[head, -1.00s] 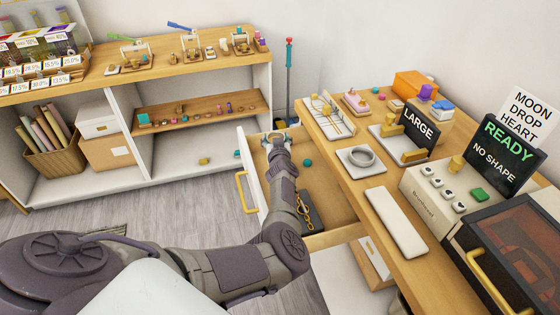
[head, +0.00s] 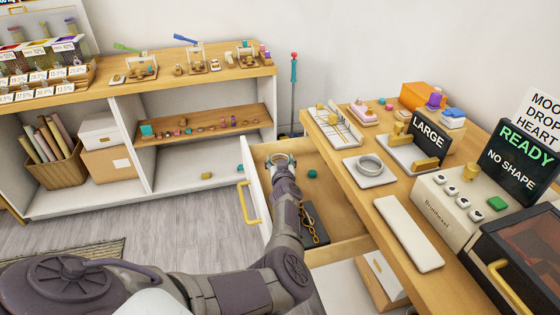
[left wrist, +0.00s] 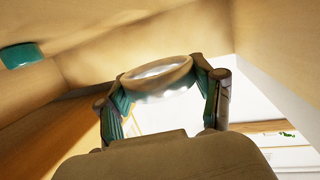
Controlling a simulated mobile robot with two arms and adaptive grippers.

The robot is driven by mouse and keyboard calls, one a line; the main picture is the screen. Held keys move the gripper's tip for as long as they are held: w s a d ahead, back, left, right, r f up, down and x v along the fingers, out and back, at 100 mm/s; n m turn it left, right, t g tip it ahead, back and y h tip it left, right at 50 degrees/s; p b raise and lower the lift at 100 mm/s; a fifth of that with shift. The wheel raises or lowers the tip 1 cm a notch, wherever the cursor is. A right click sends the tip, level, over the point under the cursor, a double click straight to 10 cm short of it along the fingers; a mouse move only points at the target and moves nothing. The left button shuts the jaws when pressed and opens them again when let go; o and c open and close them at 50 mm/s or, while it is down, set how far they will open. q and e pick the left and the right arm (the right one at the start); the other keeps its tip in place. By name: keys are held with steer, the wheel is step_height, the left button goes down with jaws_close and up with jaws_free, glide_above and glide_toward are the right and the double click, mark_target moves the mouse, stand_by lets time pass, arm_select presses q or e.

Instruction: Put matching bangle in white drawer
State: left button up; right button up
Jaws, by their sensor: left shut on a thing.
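The white drawer (head: 258,197) with a gold handle is pulled open under the wooden counter. My left gripper (head: 281,161) is inside it near the far end, shut on a pale bangle (left wrist: 152,83). In the left wrist view the bangle sits between both fingertips, with the drawer walls around it. Whether it touches the drawer floor cannot be told. Another, grey bangle (head: 371,164) lies on a white square tray (head: 365,181) on the counter, beside a sign reading LARGE (head: 430,133). My right gripper is not in view.
The drawer also holds a small teal piece (head: 312,173) and a dark box with a gold chain (head: 313,224). A READY screen (head: 518,150) and a cream machine (head: 448,205) stand on the counter. A shelf unit (head: 190,70) stands at the back left.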

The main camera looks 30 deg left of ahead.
arm_select(q)
steer(key=shift+f, duration=0.25)
steer(key=o, duration=1.1)
steer(key=shift+r, duration=0.15)
